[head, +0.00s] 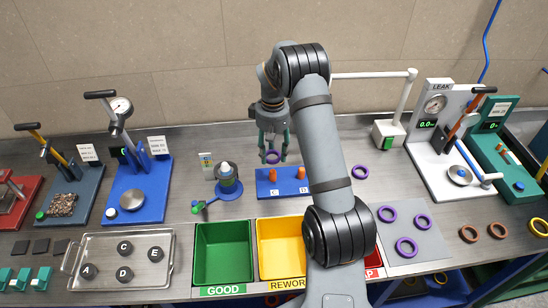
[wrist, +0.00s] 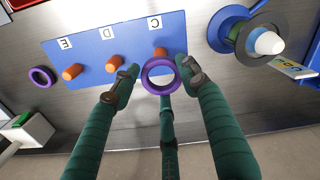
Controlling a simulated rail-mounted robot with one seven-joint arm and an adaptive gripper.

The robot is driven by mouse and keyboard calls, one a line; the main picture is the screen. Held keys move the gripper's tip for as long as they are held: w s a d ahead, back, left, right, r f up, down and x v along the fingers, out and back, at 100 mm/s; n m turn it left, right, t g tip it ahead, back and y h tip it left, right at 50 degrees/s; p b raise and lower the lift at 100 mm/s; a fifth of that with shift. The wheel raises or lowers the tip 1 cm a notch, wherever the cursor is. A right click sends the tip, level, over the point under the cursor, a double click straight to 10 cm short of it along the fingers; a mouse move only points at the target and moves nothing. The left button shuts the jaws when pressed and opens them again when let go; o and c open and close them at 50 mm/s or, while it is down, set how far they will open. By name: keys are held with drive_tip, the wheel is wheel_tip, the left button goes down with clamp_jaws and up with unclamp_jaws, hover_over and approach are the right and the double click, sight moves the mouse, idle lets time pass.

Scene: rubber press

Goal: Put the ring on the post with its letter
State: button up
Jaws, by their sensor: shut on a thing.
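My gripper (head: 272,148) is shut on a purple ring (wrist: 160,75) and holds it above the back edge of a blue board (head: 264,190). The board carries three short orange posts with white labels. My arm hides the E end of the board in the head view. No letter is legible on the ring. The ring appears apart from the posts.
A loose purple ring (head: 358,171) lies beyond the board's E end. A blue stand with a dark disc (head: 227,183) is left of the board. Green (head: 223,225) and yellow (head: 258,225) bins are in front. More purple rings lie on a grey mat (head: 427,245) at right.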

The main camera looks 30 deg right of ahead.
sight(273, 171)
drive_tip(key=shift+f+n, duration=0.3)
drive_tip(key=shift+f+b, duration=1.8)
drive_tip(key=shift+f, duration=0.35)
drive_tip(key=shift+f+b, duration=0.55)
drive_tip(key=shift+b, duration=0.05)
drive_tip(key=shift+c, duration=0.2)
drive_tip(key=shift+f+b, duration=0.55)
drive_tip(key=shift+f, duration=0.1)
drive_tip(key=shift+f, duration=0.1)
drive_tip(key=shift+f+b, duration=0.5)
drive_tip(key=shift+b, duration=0.05)
drive_tip(key=o, duration=1.1)
drive_tip(key=o, duration=0.4)
drive_tip(key=shift+c, duration=0.2)
